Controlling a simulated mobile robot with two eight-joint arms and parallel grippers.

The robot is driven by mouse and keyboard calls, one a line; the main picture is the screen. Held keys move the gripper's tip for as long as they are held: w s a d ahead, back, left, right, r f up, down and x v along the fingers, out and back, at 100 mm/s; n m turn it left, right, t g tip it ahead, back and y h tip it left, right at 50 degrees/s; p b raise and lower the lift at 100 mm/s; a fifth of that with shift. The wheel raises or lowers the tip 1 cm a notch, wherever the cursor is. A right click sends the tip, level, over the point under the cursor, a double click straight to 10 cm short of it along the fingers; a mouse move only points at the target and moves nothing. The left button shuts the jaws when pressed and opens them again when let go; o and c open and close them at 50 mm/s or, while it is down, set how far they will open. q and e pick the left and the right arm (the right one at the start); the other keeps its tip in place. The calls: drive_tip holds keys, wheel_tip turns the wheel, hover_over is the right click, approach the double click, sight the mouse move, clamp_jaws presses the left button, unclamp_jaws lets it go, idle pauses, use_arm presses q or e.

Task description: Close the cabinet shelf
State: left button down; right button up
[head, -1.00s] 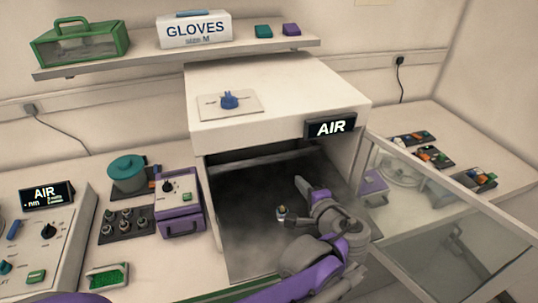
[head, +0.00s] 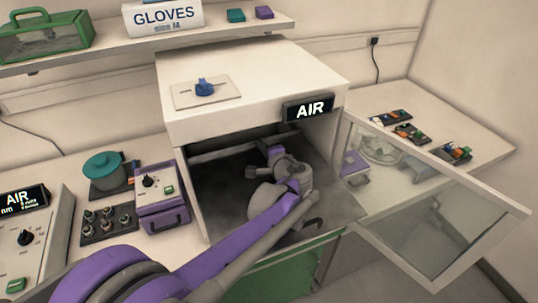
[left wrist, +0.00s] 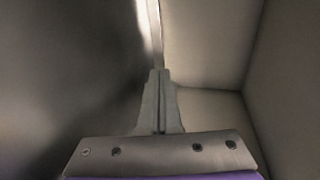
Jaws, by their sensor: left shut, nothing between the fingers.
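The white cabinet (head: 250,112) with the AIR display (head: 308,108) stands in the middle with its front open. Its glass door (head: 435,215) is swung out to the right. A dark shelf surface (head: 335,205) forms the floor of the opening and reaches to its front edge. My left arm reaches over it into the opening. My left gripper (head: 251,173) is inside, under the cabinet top. In the left wrist view its fingers (left wrist: 158,100) are together and empty, near a bright vertical edge between dark and beige walls. My right gripper is not in view.
A purple-and-white box (head: 160,200) and a teal pot (head: 104,168) stand left of the cabinet. The wall shelf above holds a glove box (head: 163,17) and a green case (head: 42,38). Small trays (head: 410,132) lie on the right counter. Free floor shows below the door.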

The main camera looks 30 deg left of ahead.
use_arm(q)
drive_tip(key=shift+w+a, duration=0.35)
drive_tip(key=shift+a, duration=0.05)
